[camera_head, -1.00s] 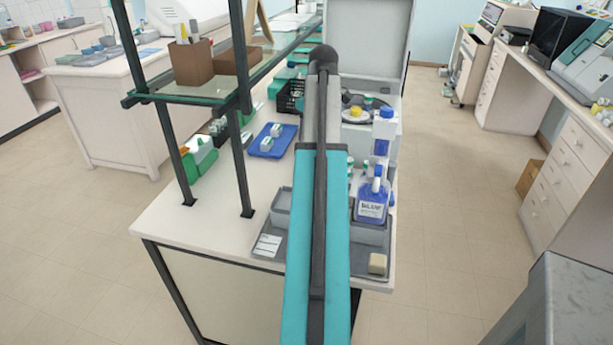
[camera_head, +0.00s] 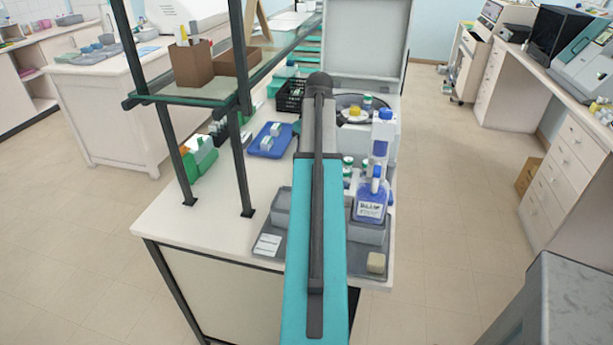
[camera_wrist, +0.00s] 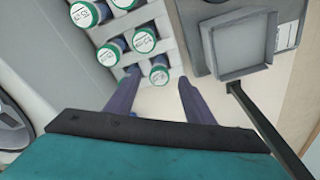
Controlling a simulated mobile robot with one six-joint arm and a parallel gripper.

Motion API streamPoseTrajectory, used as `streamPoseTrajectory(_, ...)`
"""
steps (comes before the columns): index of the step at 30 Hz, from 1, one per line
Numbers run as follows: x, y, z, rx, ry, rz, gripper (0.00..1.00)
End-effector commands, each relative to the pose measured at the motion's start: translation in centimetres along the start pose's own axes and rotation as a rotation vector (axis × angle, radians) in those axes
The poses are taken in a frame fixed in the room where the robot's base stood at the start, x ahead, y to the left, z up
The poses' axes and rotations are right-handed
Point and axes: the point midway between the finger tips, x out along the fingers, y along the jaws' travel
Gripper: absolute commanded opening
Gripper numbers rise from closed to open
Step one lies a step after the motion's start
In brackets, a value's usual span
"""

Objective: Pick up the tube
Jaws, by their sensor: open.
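Several tubes with green-rimmed white caps stand in a pale rack (camera_wrist: 172,45) in the wrist view. The nearest tube (camera_wrist: 160,72) lies between and just beyond my fingertips in that picture, and another tube (camera_wrist: 108,54) is left of it. My gripper (camera_wrist: 158,80) is open, its two dark fingers spread, with nothing seen held between them. The left finger overlaps the rack's near edge in the picture; I cannot tell if it touches. In the head view, some green-and-white caps (camera_head: 347,170) show just right of my arm, which hides my gripper there.
A grey tray (camera_head: 273,243) on the bench holds a grey box, which also shows in the wrist view (camera_wrist: 238,47), and a blue-labelled bottle (camera_head: 372,200). A blue tray (camera_head: 284,146) lies left of my arm. Shelf posts (camera_head: 240,165) stand at the left.

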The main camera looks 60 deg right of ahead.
Motion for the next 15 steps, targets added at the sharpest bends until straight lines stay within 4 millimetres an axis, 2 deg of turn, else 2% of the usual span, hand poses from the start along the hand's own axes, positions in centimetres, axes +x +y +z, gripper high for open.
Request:
streamPoseTrajectory(7, 0.5, 0.0, 0.0, -0.001, -0.001, -0.001, 0.48)
streamPoseTrajectory(15, 2.5, 0.0, -0.1, -0.001, -0.002, -0.003, 0.48)
